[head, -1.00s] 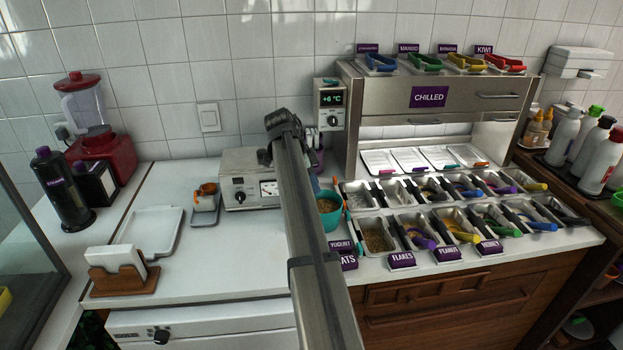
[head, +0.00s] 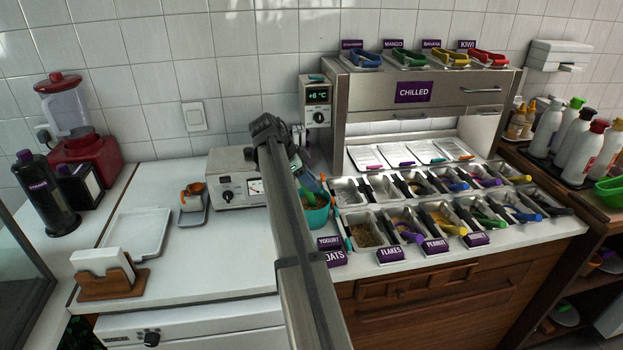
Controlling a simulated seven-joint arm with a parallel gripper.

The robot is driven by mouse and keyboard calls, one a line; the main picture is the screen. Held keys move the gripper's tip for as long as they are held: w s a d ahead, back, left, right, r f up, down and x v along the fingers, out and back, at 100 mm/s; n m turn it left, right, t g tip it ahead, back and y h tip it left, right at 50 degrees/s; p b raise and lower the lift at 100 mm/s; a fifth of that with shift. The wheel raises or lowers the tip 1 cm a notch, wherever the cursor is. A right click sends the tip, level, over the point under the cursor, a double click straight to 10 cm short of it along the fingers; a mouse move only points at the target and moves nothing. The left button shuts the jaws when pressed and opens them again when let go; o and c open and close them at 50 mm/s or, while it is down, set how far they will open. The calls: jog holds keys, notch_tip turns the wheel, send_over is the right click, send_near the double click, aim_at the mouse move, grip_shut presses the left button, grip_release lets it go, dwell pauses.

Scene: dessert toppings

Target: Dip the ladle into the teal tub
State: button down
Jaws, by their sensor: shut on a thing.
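The teal tub (head: 318,217) stands on the white counter, left of the steel topping pans, with brownish contents showing inside. My arm crosses in front of its left side. My gripper (head: 304,172) is just above the tub and mostly hidden behind my arm, so its fingers are hard to make out. It is shut on the ladle (head: 310,184), of which only a small bluish part shows over the tub's rim. The ladle's bowl is hidden, and I cannot tell whether it is inside the tub.
Topping pans with coloured scoops (head: 420,215) lie close on the right. The steel chilled cabinet (head: 410,95) rises behind them. A white appliance with a dial (head: 232,180) stands left of my arm. The left counter has free room around a white tray (head: 136,232).

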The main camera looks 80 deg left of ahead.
jog(key=shift+s+f+t, duration=0.2)
jog(key=shift+s+t, duration=0.6)
jog(key=shift+s, duration=0.05)
jog(key=shift+s+f+t, duration=0.5)
jog(key=shift+s+t, duration=0.2)
jog(key=shift+t, duration=0.25)
jog(key=shift+s+f+t, duration=0.45)
jog(key=shift+s+t, duration=0.25)
jog(key=shift+t, duration=0.25)
jog(key=shift+r, duration=0.15)
notch_tip(320, 180, up, 10)
jog(key=t, duration=0.1)
jog(key=shift+s+r, duration=0.25)
jog(key=shift+s, duration=0.2)
jog(key=shift+r, duration=0.2)
jog(key=shift+r, duration=1.6)
